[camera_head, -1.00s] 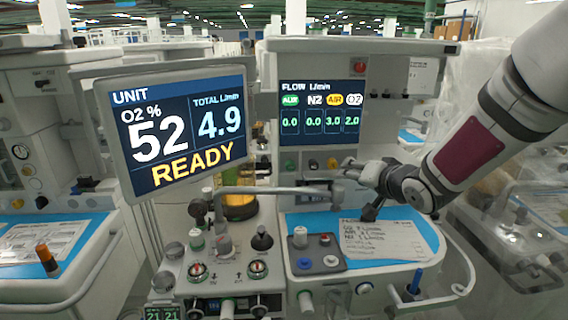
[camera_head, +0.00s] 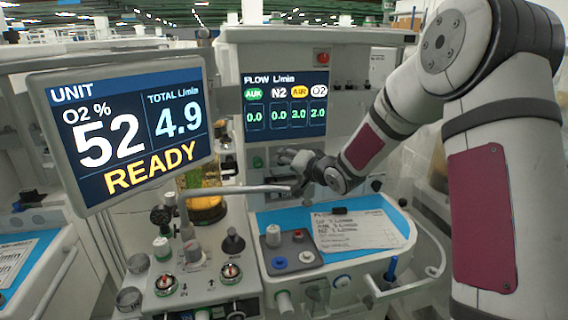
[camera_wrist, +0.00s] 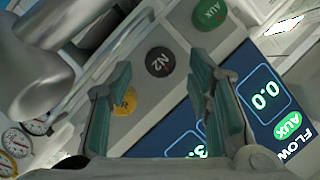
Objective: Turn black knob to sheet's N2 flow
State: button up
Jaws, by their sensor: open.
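The black N2 knob (camera_wrist: 160,62) shows in the wrist view between the green AUX knob (camera_wrist: 209,13) and the yellow knob (camera_wrist: 125,101). My gripper (camera_wrist: 158,70) is open and empty, its two fingers either side of the black knob in the picture; contact cannot be told. In the head view my gripper (camera_head: 290,158) is just below the flow screen (camera_head: 287,105) and hides the knobs there. The screen reads AUX 0.0, N2 0.0, AIR 3.0, O2 2.0. The handwritten sheet (camera_head: 355,236) lies on the blue work surface; its N2 figure is too small to read surely.
The unit monitor (camera_head: 130,130) stands left, reading O2 52%, total 4.9, READY. A grey bar (camera_head: 240,190) crosses in front of the cart near my gripper. A dark pad (camera_head: 292,252) with small knobs sits left of the sheet. Gauges (camera_wrist: 18,142) show in the wrist view.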

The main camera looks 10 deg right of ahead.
jog(key=shift+x, duration=1.3)
jog(key=shift+c, duration=0.5)
grip_shut()
jog(key=n+h+b, duration=0.1)
jog(key=n+b, duration=0.1)
jog(key=b, duration=0.1)
jog(key=n+h+b, duration=0.1)
jog(key=n+b, duration=0.1)
jog(key=b, duration=0.2)
jog(key=n+h+b, duration=0.1)
jog(key=b, duration=0.2)
jog(key=shift+a+n+g+h, duration=0.3)
jog(key=shift+n+h, duration=0.1)
jog(key=shift+r+b, duration=0.15)
jog(key=shift+b, duration=0.55)
